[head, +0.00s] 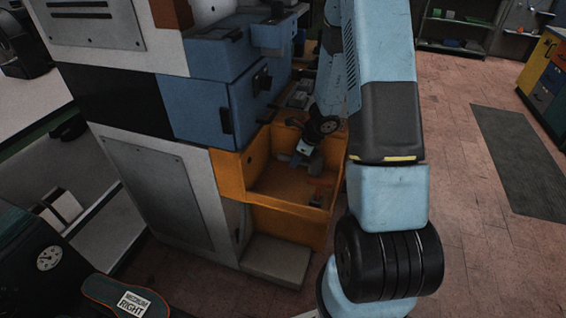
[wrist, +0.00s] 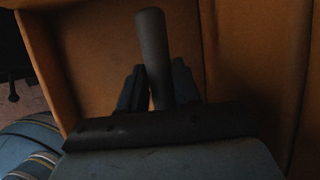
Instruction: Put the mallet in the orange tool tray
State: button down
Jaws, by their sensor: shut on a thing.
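The orange tool tray (head: 262,150) is an open box low on the side of the press in the head view. Its orange wall also fills much of the wrist view (wrist: 255,60). The handle's rounded end points away from the gripper. I cannot make out the mallet's head.
The blue cabinet (head: 200,105) of the press stands just left of and above the tray. A grey step (head: 277,261) is below it. A shoe insole labelled RIGHT (head: 125,298) lies at the lower left. Open tiled floor (head: 470,230) is on the right.

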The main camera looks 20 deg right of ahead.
aim_at(286, 161)
jog(key=shift+a+f, duration=0.1)
jog(key=shift+f, duration=0.6)
jog(key=w+a, duration=0.2)
jog(key=a, duration=0.1)
jog(key=shift+w, duration=0.2)
jog(key=shift+f, duration=0.6)
jog(key=c, duration=0.8)
grip_release()
jog(key=shift+r, duration=0.1)
